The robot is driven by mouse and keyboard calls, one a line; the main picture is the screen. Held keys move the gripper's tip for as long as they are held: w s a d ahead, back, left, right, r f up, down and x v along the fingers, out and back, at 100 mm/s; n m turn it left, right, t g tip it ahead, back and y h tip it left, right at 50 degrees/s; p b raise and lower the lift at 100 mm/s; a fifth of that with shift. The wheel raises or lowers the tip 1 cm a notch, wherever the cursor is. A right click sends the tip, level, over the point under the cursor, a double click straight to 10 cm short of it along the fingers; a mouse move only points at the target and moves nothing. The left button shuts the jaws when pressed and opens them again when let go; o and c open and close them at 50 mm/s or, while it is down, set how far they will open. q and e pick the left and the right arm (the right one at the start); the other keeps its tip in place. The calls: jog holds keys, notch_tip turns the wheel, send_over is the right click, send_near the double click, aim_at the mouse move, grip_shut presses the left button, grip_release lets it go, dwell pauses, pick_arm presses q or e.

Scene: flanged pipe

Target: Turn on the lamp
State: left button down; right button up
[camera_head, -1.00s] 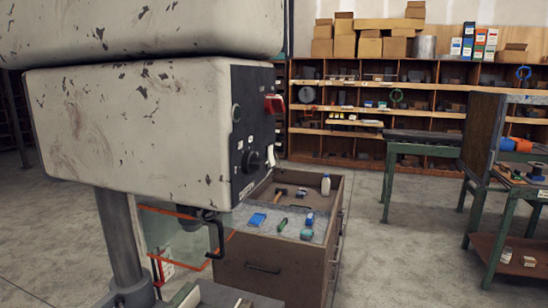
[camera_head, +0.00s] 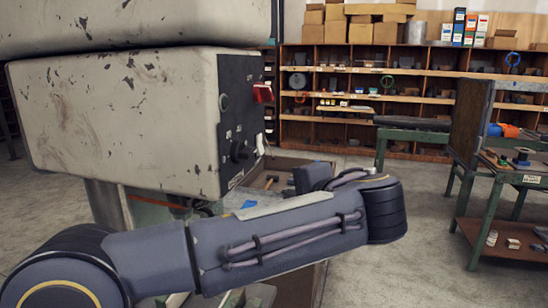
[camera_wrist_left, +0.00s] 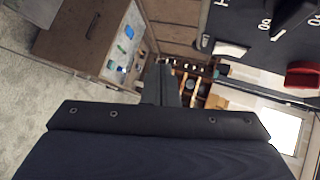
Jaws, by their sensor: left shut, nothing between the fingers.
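A chipped cream machine head (camera_head: 115,125) fills the left of the head view. Its dark control panel (camera_head: 238,95) carries a red switch (camera_head: 262,93), a black knob (camera_head: 240,151) and a small white part (camera_head: 260,144). In the wrist view the panel (camera_wrist_left: 262,45) is at upper right, with the red switch (camera_wrist_left: 303,75) and the white part (camera_wrist_left: 230,48). No lamp can be clearly made out. My left gripper (camera_head: 310,178) is below and right of the panel, apart from it. Its fingers (camera_wrist_left: 161,78) are shut and empty. My right gripper is out of view.
Wooden shelving (camera_head: 340,125) lines the back wall. A green-legged workbench (camera_head: 500,195) stands at right. Open floor (camera_head: 400,265) lies between.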

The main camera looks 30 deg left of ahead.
aim_at(260, 144)
pick_arm(q)
jog(key=d+r+t+y, duration=0.1)
jog(key=d+r+y, duration=0.1)
jog(key=d+r, duration=0.3)
jog(key=shift+w+r+n+y, duration=0.3)
jog(key=shift+r+n, duration=0.1)
jog(key=shift+r, duration=0.5)
jog(key=s+a+p+x, duration=0.1)
jog(key=s+p+x, duration=0.1)
jog(key=x, duration=1)
jog(key=shift+a+p, duration=0.4)
jog(key=shift+a, duration=0.1)
jog(key=shift+w, duration=0.1)
